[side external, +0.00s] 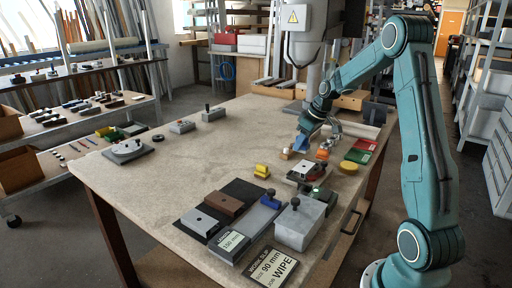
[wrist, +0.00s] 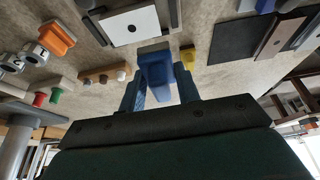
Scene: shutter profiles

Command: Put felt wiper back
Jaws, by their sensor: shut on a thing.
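My gripper (wrist: 160,82) is shut on a blue block with a grey strip along its far edge, which looks like the felt wiper (wrist: 155,68). In the side external view, the blue felt wiper (side external: 302,143) hangs below my gripper (side external: 305,133), near the back right of the table. It appears just above the table or touching it; I cannot tell which. The fingers hide its sides.
A white plate with a dark dot (wrist: 132,25) lies close to the wiper, with a yellow block (wrist: 188,53) beside it. An orange piece (wrist: 57,34) and small coloured pegs sit left. Profile blocks and a knobbed grey block (side external: 300,225) fill the front. The table's left middle is clear.

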